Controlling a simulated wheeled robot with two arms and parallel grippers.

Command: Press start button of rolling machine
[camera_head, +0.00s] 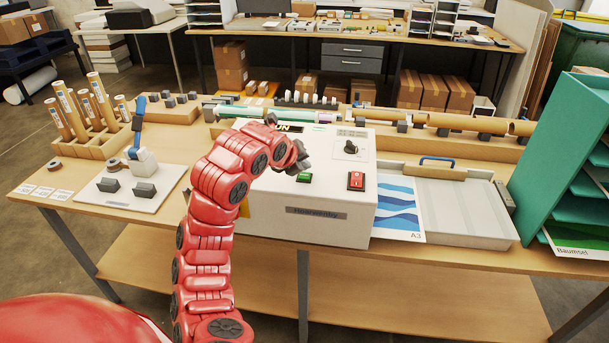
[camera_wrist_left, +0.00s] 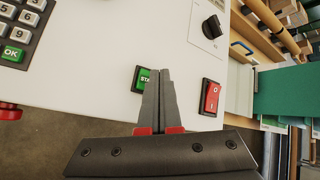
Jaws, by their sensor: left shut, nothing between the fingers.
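The white rolling machine (camera_head: 330,222) stands on the wooden table in the head view. Its green start button (camera_head: 304,178) is on the top face near the front, and also shows in the left wrist view (camera_wrist_left: 139,78), partly covered by a finger. My left gripper (camera_head: 302,166) is shut and empty, just above and behind the button in the head view. In the wrist view its fingertips (camera_wrist_left: 159,73) lie over the button's right side. Whether they touch it, I cannot tell. My right gripper is not in view.
A red rocker switch (camera_head: 356,181) sits right of the green button, with a black knob (camera_head: 350,147) behind it. A keypad (camera_wrist_left: 22,28) with an OK key is left in the wrist view. A blue-wave print (camera_head: 400,207) and a grey tray (camera_head: 462,210) lie to the right.

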